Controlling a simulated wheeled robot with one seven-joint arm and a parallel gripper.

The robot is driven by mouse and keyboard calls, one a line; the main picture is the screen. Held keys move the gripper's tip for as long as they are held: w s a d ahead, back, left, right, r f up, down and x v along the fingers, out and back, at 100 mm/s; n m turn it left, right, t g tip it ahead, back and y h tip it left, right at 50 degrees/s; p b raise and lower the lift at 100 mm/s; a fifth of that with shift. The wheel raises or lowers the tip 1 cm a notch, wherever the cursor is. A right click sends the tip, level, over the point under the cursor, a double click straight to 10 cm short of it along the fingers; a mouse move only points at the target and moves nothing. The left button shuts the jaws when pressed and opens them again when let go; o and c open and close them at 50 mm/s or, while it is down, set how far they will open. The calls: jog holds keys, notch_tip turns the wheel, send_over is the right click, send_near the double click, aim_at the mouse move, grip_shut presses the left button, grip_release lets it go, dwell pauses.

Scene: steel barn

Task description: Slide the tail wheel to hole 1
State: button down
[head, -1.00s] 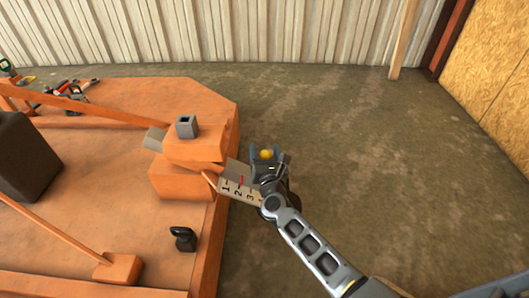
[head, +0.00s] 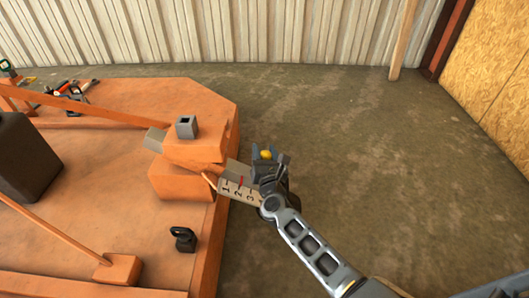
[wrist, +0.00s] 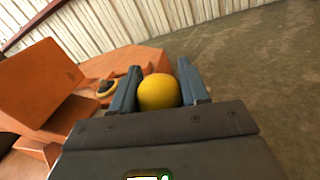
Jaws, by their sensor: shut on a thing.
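The tail wheel's grey bar (head: 231,172) sticks out to the right from the orange socket (head: 195,150) at the deck's edge. A pale scale marked 1, 2, 3 (head: 239,190) runs along it, with a red mark close to the 2. The bar's other end (head: 156,141) shows left of the socket. My gripper (head: 266,155) is at the bar's outer end, shut on a yellow knob (wrist: 158,92), which sits between both fingers in the wrist view. My gripper and arm hide the bar's outer end; I cannot make out the wheel itself.
A grey square tube (head: 187,127) stands up on the socket. A black padlock-shaped piece (head: 183,239) is on the orange deck (head: 120,200). A dark block (head: 25,160) and loose tools (head: 75,90) are farther left. The floor to the right (head: 400,170) is clear.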

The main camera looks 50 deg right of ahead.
jog(key=w+a+r, duration=0.1)
jog(key=w+a+r+p, duration=0.1)
jog(key=w, duration=0.1)
jog(key=shift+a+r+p, duration=0.15)
jog(key=shift+r+p, duration=0.05)
jog(key=shift+p, duration=0.1)
jog(key=shift+w+a, duration=0.1)
jog(key=c, duration=0.6)
grip_release()
jog(key=shift+p+v, duration=0.65)
jog(key=shift+v, duration=3.3)
